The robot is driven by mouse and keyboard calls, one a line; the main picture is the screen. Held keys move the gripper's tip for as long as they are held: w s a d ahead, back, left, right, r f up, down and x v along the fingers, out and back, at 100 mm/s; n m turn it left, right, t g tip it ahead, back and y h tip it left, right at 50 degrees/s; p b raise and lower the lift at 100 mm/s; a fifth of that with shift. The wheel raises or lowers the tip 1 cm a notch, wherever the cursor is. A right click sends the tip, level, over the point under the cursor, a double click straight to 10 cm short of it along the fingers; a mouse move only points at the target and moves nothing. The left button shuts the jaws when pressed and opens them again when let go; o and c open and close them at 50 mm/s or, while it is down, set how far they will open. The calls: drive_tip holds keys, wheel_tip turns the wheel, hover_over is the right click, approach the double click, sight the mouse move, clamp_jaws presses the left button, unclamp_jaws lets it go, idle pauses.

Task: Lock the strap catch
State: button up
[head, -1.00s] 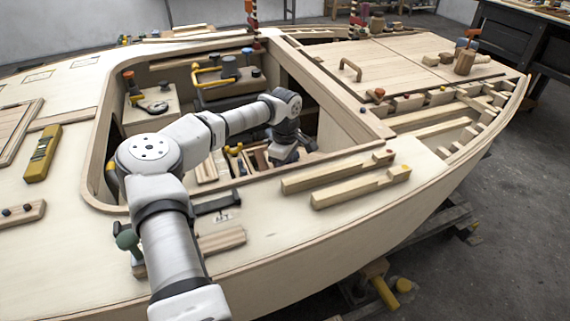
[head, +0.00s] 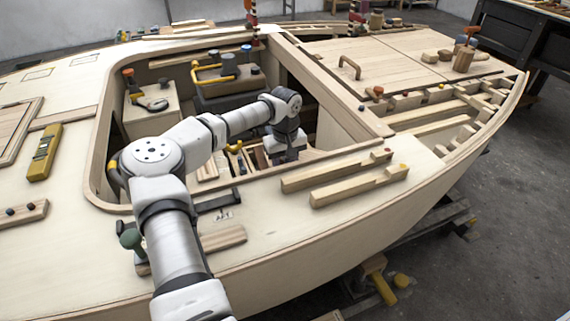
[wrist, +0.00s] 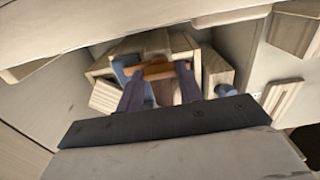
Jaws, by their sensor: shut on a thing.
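In the wrist view my gripper (wrist: 158,82) has its two dark fingers pointing away from the camera. An orange-brown bar (wrist: 154,70) lies across at the fingertips, and the jaws are shut on it. It looks like the handle of the strap catch, but blur keeps me from being sure. A blue piece (wrist: 124,68) shows just left of the left finger. In the head view my gripper (head: 284,152) reaches down inside the hull opening. Its fingertips and the catch are hidden there by the wrist and the opening's edge. I cannot tell whether the catch is locked.
Wooden blocks (wrist: 218,70) crowd the fingers in the wrist view. In the head view the opening's near rim (head: 255,182) lies close below the arm. Two notched timbers (head: 345,187) lie on the deck to the right. A yellow level (head: 44,152) lies at left.

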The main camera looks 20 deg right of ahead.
idle(0.3)
drive_tip(key=o, duration=1)
drive_tip(key=shift+r, duration=0.15)
wheel_tip(320, 180, up, 14)
drive_tip(key=shift+f+b, duration=0.2)
drive_tip(key=shift+b, duration=0.1)
